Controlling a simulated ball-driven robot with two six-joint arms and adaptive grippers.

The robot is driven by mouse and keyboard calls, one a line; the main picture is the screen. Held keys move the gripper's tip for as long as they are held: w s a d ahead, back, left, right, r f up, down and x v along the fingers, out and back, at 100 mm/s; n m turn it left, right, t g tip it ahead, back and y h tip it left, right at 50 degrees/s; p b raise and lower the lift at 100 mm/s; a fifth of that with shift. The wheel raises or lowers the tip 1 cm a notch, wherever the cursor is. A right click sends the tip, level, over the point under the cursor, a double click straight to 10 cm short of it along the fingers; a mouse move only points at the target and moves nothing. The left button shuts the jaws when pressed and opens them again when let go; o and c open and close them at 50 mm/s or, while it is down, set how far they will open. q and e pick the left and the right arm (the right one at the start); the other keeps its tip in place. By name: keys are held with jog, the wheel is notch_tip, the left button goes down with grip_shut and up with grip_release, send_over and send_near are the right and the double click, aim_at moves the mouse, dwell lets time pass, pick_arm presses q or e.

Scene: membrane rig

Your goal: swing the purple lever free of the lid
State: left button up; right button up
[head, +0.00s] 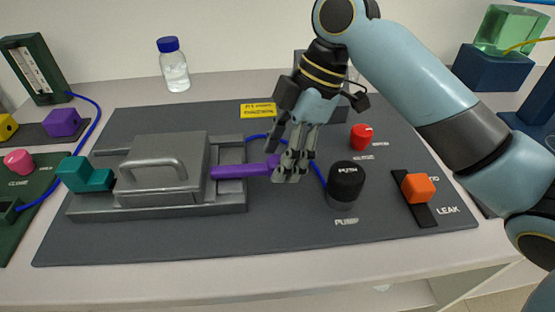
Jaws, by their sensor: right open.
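The purple lever (235,170) sticks out to the right from the right side of the grey lid (168,145), roughly level. The lid has a bar handle on top and sits on a grey metal base (200,205). My right gripper (288,176) points down at the lever's right end, with its fingers in front of and around that end. It is open; whether a finger touches the lever cannot be told. The fingers hide the lever's tip. My left gripper is not in the view.
An orange knob (418,187) marked LEAK is at the right. A teal block (85,175) sits left of the lid. The mat's front (280,238) is clear.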

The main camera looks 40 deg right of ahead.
jog(key=shift+x, duration=0.8)
grip_shut()
